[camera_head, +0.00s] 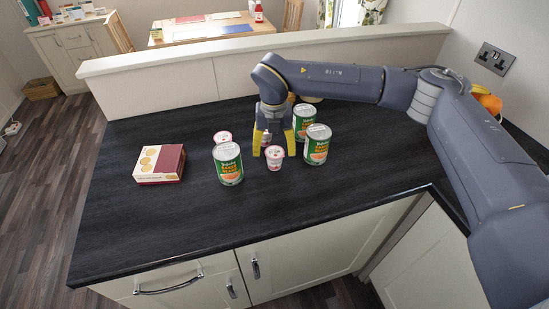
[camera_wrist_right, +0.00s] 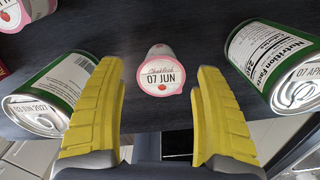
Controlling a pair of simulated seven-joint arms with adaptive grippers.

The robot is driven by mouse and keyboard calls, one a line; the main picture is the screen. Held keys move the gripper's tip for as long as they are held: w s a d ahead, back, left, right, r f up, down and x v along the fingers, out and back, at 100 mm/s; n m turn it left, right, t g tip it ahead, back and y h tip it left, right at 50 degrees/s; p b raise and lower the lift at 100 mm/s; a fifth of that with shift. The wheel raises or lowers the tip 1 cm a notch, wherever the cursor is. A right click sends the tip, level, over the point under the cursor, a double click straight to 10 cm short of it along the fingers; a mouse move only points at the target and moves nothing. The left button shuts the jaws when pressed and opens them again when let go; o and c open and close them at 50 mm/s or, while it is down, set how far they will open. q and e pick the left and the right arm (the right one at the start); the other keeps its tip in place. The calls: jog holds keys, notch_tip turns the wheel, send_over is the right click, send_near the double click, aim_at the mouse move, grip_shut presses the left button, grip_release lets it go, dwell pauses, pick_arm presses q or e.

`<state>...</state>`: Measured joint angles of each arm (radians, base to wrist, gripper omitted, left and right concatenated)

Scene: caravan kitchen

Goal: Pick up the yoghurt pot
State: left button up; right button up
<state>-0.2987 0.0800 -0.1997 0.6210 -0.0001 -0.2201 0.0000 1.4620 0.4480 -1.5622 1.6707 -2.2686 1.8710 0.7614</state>
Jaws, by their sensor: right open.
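A small white and pink yoghurt pot (camera_head: 275,160) stands upright on the dark worktop between two green cans. A second yoghurt pot (camera_head: 222,136) stands behind the left can. My right gripper (camera_head: 274,151) is open, its yellow fingers pointing down just above and behind the nearer pot. I see no contact, and nothing is held. Another pot (camera_wrist_right: 12,14) shows at the top left there. My left gripper is not in view.
A green can (camera_head: 228,165) stands left of the pot, another can (camera_head: 317,146) right of it, and a third (camera_head: 304,119) behind. A red and cream box (camera_head: 160,164) lies farther left. The worktop's front (camera_head: 200,215) is clear. A raised ledge (camera_head: 200,58) runs behind.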

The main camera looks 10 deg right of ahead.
aim_at(274, 160)
jog(key=shift+f, duration=2.55)
grip_shut()
jog(key=shift+r, duration=0.1)
